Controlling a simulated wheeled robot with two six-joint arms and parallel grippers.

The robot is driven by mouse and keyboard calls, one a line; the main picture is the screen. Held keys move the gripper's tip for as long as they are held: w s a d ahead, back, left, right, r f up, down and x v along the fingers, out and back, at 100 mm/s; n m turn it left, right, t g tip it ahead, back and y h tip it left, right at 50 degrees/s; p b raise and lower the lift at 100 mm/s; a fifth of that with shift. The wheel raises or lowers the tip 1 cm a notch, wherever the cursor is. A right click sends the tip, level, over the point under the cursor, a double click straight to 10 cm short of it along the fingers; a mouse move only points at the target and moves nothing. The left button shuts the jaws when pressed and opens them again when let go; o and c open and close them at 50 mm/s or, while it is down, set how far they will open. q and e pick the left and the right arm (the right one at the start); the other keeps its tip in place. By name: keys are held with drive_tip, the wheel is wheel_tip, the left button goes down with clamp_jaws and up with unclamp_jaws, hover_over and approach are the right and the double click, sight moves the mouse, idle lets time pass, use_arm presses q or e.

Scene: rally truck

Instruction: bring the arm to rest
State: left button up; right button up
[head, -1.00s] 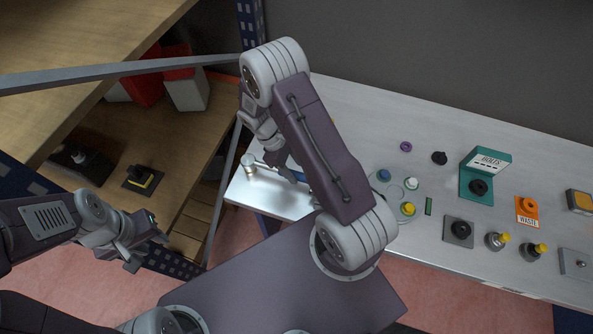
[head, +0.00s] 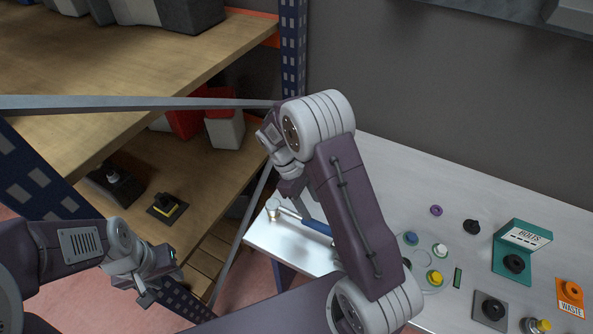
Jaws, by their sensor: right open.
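My right arm rises from the lower middle, bends at its elbow at the shelf post and folds back down. Its gripper (head: 302,207) is open over the near left end of the white bench (head: 370,165), partly hidden by the arm's own links. A blue-handled tool (head: 317,226) lies on the bench just below it, and I see no hold on it. My left gripper (head: 155,288) hangs at the lower left, in front of the shelf; its fingers are too small to tell open from shut.
The wooden shelf (head: 130,165) with its blue post (head: 292,60) stands at left. A small metal cylinder (head: 272,213) is at the bench's left end. A green bolts holder (head: 510,262), an orange waste holder (head: 568,290) and a round clear tray (head: 418,270) are on the right.

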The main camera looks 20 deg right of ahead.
wheel_tip(320, 180, up, 5)
drive_tip(key=s+m+t+y+b, duration=0.1)
drive_tip(key=s+t+b, duration=0.1)
drive_tip(key=b, duration=0.1)
drive_tip(key=s+a+f+m+t+y, duration=0.2)
drive_tip(key=s+a+f+m+t, duration=0.1)
drive_tip(key=s+m, duration=0.4)
drive_tip(key=shift+a+m+y, duration=0.3)
drive_tip(key=shift+a, duration=0.2)
drive_tip(key=shift+s+r, duration=0.1)
drive_tip(key=shift+s, duration=0.2)
